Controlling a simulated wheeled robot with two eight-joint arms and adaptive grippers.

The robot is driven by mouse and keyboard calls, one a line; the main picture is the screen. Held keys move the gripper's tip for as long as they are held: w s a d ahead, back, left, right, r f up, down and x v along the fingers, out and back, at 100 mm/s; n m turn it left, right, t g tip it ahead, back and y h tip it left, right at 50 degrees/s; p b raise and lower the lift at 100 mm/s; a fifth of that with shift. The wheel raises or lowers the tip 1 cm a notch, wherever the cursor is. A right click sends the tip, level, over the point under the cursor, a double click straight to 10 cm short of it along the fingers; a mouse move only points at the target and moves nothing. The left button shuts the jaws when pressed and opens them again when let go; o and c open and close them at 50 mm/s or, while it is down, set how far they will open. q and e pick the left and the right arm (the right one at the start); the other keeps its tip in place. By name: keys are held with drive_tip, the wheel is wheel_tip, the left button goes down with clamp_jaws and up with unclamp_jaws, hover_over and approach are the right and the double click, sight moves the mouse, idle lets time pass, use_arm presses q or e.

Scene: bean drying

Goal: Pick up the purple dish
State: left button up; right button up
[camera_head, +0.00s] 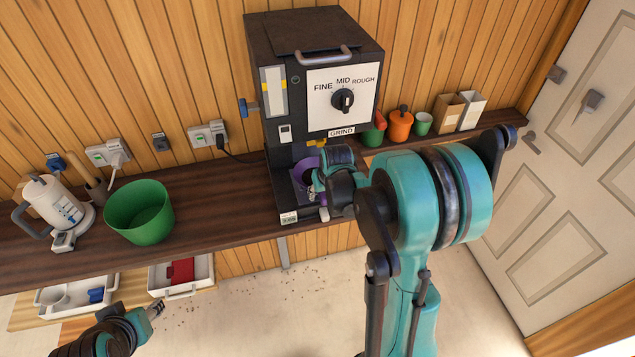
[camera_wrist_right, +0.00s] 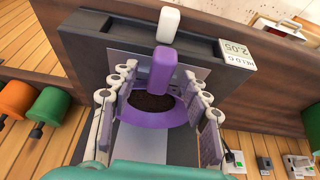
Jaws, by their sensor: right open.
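The purple dish (camera_head: 298,176) sits in the lower opening of the dark grinder (camera_head: 270,60), mostly hidden by my right gripper in the head view. In the right wrist view the purple dish (camera_wrist_right: 152,122) holds dark brown grounds, with a purple handle-like block (camera_wrist_right: 162,72) rising at its far side. My right gripper (camera_wrist_right: 158,84) is open, with a finger row on each side of the dish. Whether the fingers touch it I cannot tell. My left gripper (camera_head: 157,310) is low at the lower left, away from the dish; its fingers are too small to judge.
A green bowl (camera_head: 140,210) and a white kettle (camera_head: 58,203) stand left of the grinder on the dark shelf (camera_head: 225,200). White trays (camera_head: 205,273) lie below the shelf.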

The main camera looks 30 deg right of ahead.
drive_tip(key=shift+x, duration=1.2)
drive_tip(key=shift+s, duration=0.15)
clamp_jaws()
drive_tip(key=shift+r, duration=0.45)
drive_tip(key=r, duration=0.3)
drive_tip(key=shift+s+d+r, duration=0.25)
drive_tip(key=shift+d+r, duration=0.1)
drive_tip(key=shift+r, duration=0.05)
drive_tip(key=s+d+r, duration=0.6)
drive_tip(key=s+d, duration=0.1)
drive_tip(key=d, duration=0.1)
drive_tip(key=shift+d+r, duration=0.2)
